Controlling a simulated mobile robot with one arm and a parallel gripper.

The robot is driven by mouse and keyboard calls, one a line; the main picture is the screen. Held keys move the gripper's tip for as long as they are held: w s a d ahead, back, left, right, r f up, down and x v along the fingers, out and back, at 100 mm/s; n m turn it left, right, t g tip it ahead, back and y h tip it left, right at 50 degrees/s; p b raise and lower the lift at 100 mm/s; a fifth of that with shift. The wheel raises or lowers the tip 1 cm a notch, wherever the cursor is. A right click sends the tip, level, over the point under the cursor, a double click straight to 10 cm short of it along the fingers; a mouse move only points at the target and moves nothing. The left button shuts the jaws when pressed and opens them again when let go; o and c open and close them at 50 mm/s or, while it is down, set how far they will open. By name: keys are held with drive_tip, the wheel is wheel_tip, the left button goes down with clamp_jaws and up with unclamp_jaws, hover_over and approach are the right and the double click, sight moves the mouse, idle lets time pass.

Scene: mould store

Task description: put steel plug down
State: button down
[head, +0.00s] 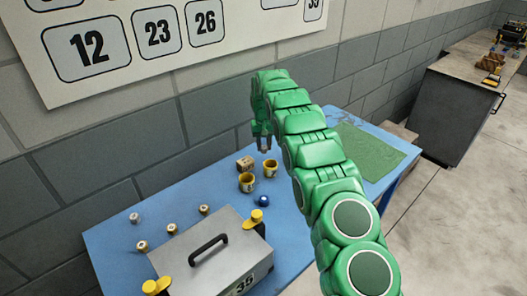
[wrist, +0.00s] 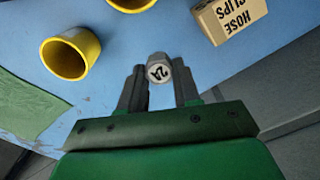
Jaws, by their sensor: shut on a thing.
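The steel plug (wrist: 158,70) is a small grey cylinder with a dark marking on its pale end face. My gripper (wrist: 160,88) is shut on it, one finger on each side, in the wrist view. In the head view my gripper (head: 263,143) points down over the back part of the blue table (head: 125,240), near two yellow cups and a small carton. The plug appears to be held above the table top; its exact height is hard to tell.
Yellow cups (head: 247,183) (head: 270,168) and a hose clips carton (head: 245,163) stand close by. A grey case (head: 215,262), several small plugs (head: 142,246) and a blue item (head: 263,201) are nearer. A green mat (head: 370,152) lies at right.

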sight(264, 150)
drive_tip(key=shift+w+f, duration=0.2)
drive_tip(key=shift+w+a+f, duration=0.1)
drive_tip(key=shift+w+f, duration=0.05)
drive_tip(key=shift+f, duration=1.65)
drive_tip(key=c, duration=0.8)
unclamp_jaws()
drive_tip(key=shift+f, duration=0.1)
wheel_tip(264, 150, up, 11)
drive_tip(key=shift+w+r, duration=0.1)
drive_tip(key=shift+r, duration=0.55)
